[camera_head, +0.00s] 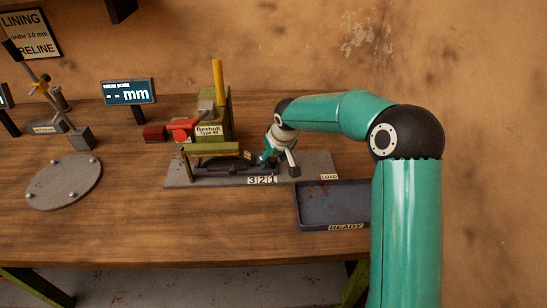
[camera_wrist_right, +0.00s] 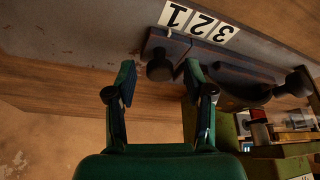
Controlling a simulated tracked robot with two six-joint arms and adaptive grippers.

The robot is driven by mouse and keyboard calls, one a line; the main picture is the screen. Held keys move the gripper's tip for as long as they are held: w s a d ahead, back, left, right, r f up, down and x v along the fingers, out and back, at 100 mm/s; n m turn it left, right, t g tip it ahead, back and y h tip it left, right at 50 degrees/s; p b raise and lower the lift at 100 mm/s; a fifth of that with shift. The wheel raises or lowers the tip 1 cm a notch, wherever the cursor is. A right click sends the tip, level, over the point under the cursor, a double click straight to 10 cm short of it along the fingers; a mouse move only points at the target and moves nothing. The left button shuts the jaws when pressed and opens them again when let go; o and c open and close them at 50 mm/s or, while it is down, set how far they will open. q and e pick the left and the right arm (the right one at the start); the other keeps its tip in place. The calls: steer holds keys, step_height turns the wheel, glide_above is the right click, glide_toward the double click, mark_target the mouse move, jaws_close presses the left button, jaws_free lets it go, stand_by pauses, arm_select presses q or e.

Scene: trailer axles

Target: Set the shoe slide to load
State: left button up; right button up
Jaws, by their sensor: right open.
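In the right wrist view the slide (camera_wrist_right: 215,60) carries a dark round knob (camera_wrist_right: 160,68) close to plate 1 and a curved shoe (camera_wrist_right: 240,95). My right gripper (camera_wrist_right: 161,88) is open, its fingers either side of the knob's line; contact is not visible. My left gripper is out of view.
A dark blue tray (camera_head: 332,205) marked READY sits right of the base plate. A drum-bore display (camera_head: 129,92), a round grey plate (camera_head: 65,182) with studs and a gauge stand (camera_head: 80,138) are at the left. The table's front middle is clear.

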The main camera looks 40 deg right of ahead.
jaws_close()
stand_by(0.5)
